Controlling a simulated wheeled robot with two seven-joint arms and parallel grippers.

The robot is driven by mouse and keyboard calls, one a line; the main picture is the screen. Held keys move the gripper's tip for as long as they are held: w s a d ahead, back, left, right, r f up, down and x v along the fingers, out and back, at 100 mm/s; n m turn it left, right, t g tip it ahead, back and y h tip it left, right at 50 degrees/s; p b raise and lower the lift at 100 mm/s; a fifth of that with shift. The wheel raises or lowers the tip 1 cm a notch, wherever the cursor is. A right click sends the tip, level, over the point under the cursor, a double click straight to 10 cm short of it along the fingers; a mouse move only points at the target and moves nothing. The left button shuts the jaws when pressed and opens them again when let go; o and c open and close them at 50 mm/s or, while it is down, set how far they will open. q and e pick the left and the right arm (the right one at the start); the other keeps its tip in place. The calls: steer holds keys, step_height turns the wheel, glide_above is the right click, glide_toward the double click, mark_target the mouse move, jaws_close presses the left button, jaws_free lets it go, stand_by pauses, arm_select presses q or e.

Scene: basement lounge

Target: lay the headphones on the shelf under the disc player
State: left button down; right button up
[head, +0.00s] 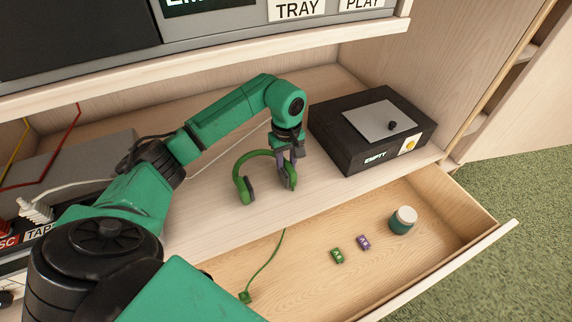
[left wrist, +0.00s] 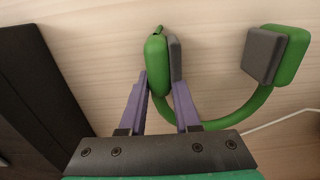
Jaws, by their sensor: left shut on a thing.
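The headphones (head: 241,181) are green with dark grey ear pads. They are at the shelf (head: 210,217) below the disc player (head: 290,12), left of a black box. In the left wrist view the headphones' band (left wrist: 235,116) curves between the two ear cups. My left gripper (head: 290,172) points down with its purple fingers closed around one ear cup; the fingers (left wrist: 165,95) also show in the left wrist view. The other ear cup hangs free at the left in the head view. I cannot tell whether the headphones touch the shelf. My right gripper is not in view.
A black box (head: 345,150) marked EMPTY stands on the shelf to the right. An open drawer (head: 310,275) below holds a small jar (head: 402,220), a green piece (head: 337,256), a purple piece (head: 363,243) and a green cord (head: 268,262). The player's board overhangs the shelf.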

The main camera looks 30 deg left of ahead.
arm_select(q)
steer(key=shift+f, duration=0.1)
steer(key=c, duration=0.6)
jaws_free()
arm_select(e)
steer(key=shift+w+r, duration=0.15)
arm_select(q)
steer(key=shift+r, duration=0.45)
step_height(320, 180, up, 11)
steer(key=shift+r+p, duration=0.2)
steer(key=shift+p, duration=0.75)
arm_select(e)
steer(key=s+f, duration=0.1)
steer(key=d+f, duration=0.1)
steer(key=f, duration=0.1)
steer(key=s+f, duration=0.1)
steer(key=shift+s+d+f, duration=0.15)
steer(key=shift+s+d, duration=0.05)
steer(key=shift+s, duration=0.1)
